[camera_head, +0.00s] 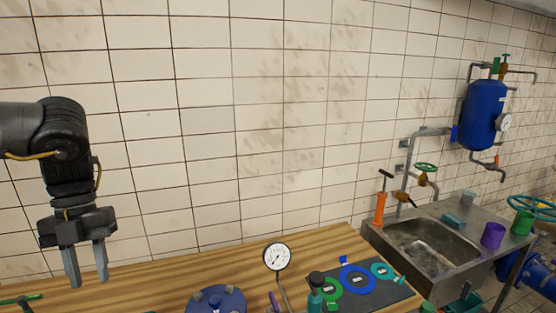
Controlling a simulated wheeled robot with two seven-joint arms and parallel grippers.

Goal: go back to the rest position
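My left gripper (87,268) hangs from the black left arm at the left side of the head view. Its two grey fingers point down and stand apart, with nothing between them. It is in front of the tiled wall, above the left part of the wooden table (150,287). My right gripper is not in view.
On the table are a white dial gauge (277,257), a blue flanged part (216,300), a dark mat (375,294) with coloured rings, and a teal bottle (316,298). A metal sink (430,245) stands right, with a purple cup (493,235). A blue tank (484,115) hangs above.

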